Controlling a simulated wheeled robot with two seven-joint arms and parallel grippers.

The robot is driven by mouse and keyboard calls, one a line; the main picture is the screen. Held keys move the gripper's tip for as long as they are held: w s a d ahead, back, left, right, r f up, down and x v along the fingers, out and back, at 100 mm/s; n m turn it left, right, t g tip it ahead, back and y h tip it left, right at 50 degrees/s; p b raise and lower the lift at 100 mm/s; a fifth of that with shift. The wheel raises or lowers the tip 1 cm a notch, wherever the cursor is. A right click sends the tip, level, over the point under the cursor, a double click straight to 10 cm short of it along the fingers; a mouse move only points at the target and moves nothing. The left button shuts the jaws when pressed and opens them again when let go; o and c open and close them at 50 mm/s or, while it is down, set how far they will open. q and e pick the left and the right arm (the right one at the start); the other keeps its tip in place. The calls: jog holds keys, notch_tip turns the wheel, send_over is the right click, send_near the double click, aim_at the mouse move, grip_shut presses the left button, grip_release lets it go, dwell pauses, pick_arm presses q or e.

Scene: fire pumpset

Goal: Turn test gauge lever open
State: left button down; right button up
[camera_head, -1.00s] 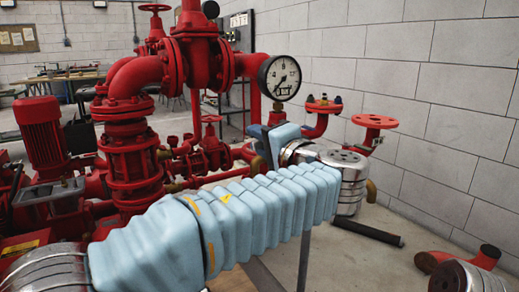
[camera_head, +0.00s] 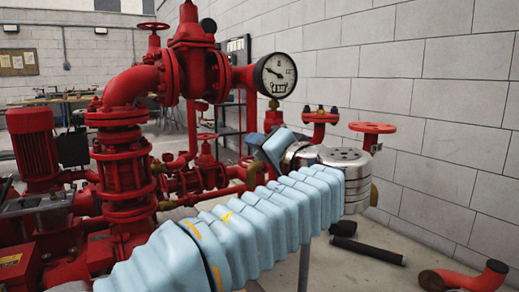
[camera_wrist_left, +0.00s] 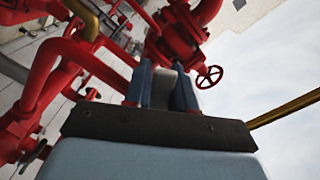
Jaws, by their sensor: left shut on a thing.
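The round white-faced gauge (camera_head: 275,76) with a dark rim stands on the red pipework in the head view. Its needle points to the left. My left gripper (camera_head: 270,145) is below the gauge, at the end of my light-blue sleeved arm. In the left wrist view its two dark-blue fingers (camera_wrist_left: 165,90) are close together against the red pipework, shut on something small. This seems to be the test gauge lever, but it is mostly hidden by the fingers, so its angle cannot be told. My right gripper is out of view.
Red pump pipes (camera_head: 122,160) and a red motor (camera_head: 33,145) fill the left side. A red handwheel (camera_head: 372,128) is right of my left wrist. A black bar (camera_head: 368,249) and a red pipe elbow (camera_head: 465,277) lie on the floor. A block wall (camera_head: 430,90) bounds the right.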

pick_arm(q)
jog(key=c, duration=1)
grip_release()
jog(key=v, duration=1.4)
